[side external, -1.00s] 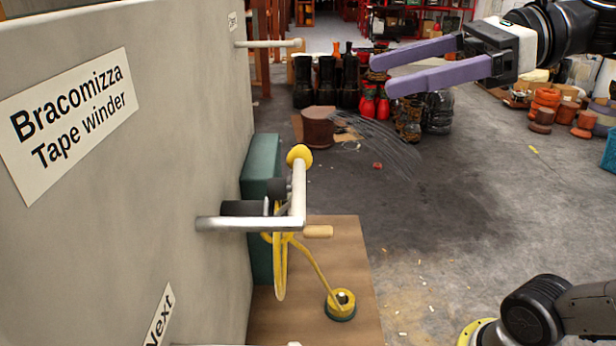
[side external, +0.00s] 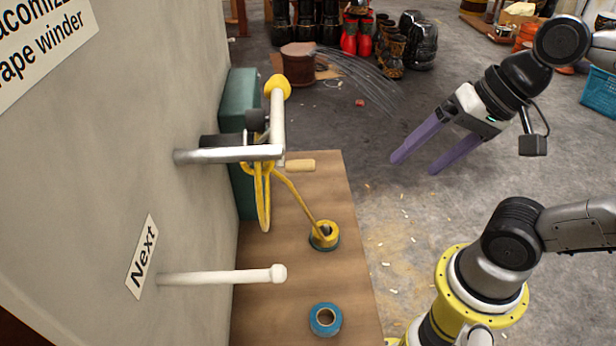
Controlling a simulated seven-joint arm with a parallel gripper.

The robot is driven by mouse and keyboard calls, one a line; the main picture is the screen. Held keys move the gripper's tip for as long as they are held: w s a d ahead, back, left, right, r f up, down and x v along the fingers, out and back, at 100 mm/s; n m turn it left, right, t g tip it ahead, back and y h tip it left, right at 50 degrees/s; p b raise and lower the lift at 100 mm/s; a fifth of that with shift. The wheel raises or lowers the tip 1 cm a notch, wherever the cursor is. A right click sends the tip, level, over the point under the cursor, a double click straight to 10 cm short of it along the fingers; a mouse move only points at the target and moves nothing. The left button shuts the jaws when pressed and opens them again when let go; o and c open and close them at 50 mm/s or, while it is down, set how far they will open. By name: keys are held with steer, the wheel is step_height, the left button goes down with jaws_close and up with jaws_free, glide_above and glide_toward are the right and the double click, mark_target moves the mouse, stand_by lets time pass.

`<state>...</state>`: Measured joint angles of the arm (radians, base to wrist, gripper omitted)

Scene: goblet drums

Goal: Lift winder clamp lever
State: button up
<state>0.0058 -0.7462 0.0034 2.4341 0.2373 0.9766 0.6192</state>
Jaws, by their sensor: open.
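The tape winder is mounted on the grey panel (side external: 120,200) at the left. It has a metal bar (side external: 230,154), a rod with a yellow knob (side external: 277,87) at its upper end, and a small wooden handle (side external: 300,166). Which of these parts is the clamp lever, I cannot tell for certain. Yellow tape (side external: 290,190) runs from the winder down to a yellow-topped roll (side external: 324,236) on the wooden board. My gripper (side external: 413,168), with two purple fingers, is open and empty. It is to the right of the winder, clear of it, with fingers pointing down-left.
A green block (side external: 240,120) is behind the winder. A pale peg (side external: 225,277) sticks out beside the "Next" label (side external: 142,257). A blue roll (side external: 325,319) sits on the wooden board (side external: 290,290). Drums and a brown stool (side external: 300,65) stand behind.

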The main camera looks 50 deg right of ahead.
steer(key=d+n, duration=0.1)
steer(key=n, duration=0.1)
steer(key=d+f+n+h, duration=0.1)
steer(key=n, duration=0.2)
steer(key=d+f+n+h, duration=0.1)
steer(key=d+n, duration=0.1)
steer(key=n, duration=0.1)
steer(key=shift+d+f, duration=0.1)
